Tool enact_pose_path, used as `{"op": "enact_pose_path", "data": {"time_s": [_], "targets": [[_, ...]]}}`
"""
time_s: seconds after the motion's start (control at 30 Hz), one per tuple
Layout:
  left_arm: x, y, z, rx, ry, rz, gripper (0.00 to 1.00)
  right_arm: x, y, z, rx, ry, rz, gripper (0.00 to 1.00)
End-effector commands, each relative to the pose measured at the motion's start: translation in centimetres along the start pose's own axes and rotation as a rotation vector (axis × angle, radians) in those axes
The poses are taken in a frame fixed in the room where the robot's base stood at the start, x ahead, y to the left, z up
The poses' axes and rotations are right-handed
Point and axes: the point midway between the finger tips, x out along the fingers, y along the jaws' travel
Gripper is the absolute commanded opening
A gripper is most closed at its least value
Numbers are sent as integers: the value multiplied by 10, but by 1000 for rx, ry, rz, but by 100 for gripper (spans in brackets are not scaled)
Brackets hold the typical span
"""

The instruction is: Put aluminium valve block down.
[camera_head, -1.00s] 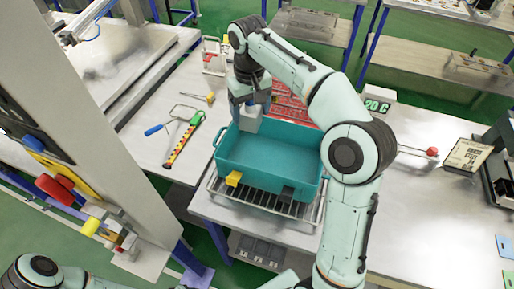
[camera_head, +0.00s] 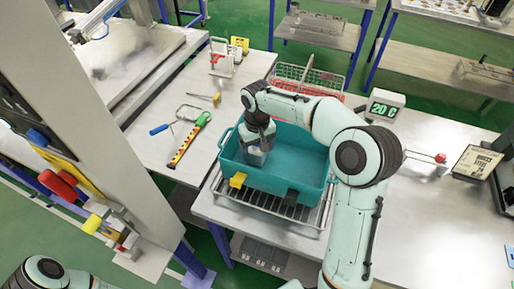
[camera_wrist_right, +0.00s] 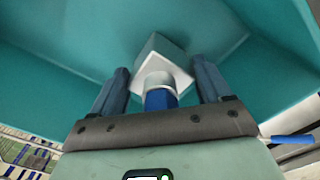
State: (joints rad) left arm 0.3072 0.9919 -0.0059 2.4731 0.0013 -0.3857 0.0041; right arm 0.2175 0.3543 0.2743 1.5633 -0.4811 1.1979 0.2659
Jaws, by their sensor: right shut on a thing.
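The aluminium valve block (camera_head: 255,156) is a light grey block held inside the left part of the teal bin (camera_head: 305,172). My right gripper (camera_head: 260,141) reaches down over the bin and is shut on the block. In the right wrist view the block (camera_wrist_right: 160,48) shows between the two fingers of the gripper (camera_wrist_right: 161,72), with a white collar and a blue part. The teal bin's floor (camera_wrist_right: 80,45) lies beyond it. I cannot tell if the block touches the floor. My left gripper is not in view.
A green-digit display (camera_head: 385,104) is at right. A yellow-and-red level (camera_head: 189,140) lies at left.

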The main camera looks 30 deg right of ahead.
Motion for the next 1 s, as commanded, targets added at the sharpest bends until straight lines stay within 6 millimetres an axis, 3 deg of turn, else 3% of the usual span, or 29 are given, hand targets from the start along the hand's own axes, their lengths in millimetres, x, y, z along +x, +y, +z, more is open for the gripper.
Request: {"op": "enact_pose_path", "data": {"time_s": [0.37, 0.4, 0.43, 0.77, 1.0], "targets": [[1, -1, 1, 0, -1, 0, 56, 2, 0, -1, 0, 4, 0, 21], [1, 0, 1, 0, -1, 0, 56, 2, 0, -1, 0, 2, 0, 91], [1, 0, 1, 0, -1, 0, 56, 2, 0, -1, 0, 2, 0, 100], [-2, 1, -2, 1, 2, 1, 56, -5, 0, -1, 0, 3, 0, 100], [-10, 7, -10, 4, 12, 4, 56, -50, 0, -3, 1, 9, 0, 100]]}}
